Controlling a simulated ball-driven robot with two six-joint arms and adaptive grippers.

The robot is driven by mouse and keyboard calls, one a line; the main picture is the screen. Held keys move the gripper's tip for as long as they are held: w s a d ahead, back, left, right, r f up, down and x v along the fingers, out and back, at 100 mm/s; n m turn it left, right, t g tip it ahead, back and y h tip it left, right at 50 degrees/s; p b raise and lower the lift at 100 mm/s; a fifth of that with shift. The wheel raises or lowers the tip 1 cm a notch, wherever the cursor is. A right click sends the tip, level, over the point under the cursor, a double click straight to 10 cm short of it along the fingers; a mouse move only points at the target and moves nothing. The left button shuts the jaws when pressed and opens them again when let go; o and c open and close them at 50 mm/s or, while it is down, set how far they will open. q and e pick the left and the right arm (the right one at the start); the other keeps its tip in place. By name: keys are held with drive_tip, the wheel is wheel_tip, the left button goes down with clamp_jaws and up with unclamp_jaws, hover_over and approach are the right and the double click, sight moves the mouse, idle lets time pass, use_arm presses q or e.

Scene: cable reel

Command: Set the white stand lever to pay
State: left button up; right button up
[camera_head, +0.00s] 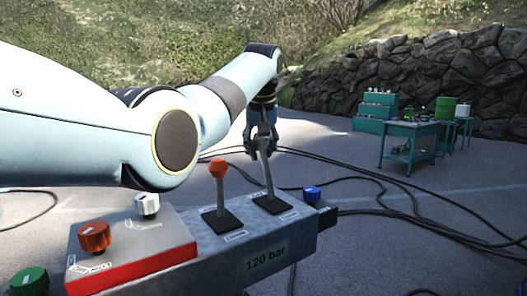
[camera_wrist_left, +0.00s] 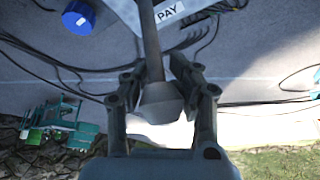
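The stand lever (camera_head: 266,174) rises from a dark slotted plate on the grey console, its shaft leaning up and left in the head view. My left gripper (camera_head: 262,137) is at its top end, pointing down. In the left wrist view, the lever's grey knob (camera_wrist_left: 160,101) sits between the two fingers of my left gripper (camera_wrist_left: 159,75), which close in on both sides of it. A white PAY label (camera_wrist_left: 169,12) lies beside the shaft there. In the head view the labels by the plate are too small to read. My right gripper is not in view.
An orange-knobbed lever (camera_head: 219,180) stands just left. A blue knob (camera_head: 311,193) is at the console's right end. A red box (camera_head: 132,255) carries red and white knobs; a green knob (camera_head: 29,281) is farther left. Cables (camera_head: 370,179) cross the ground; a teal table (camera_head: 409,130) stands behind.

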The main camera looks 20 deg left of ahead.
use_arm(q)
drive_tip(key=o, duration=0.6)
drive_tip(key=shift+s+a, duration=0.15)
drive_tip(key=shift+d, duration=0.25)
drive_tip(key=v, duration=1.2)
drive_tip(key=shift+f, duration=0.15)
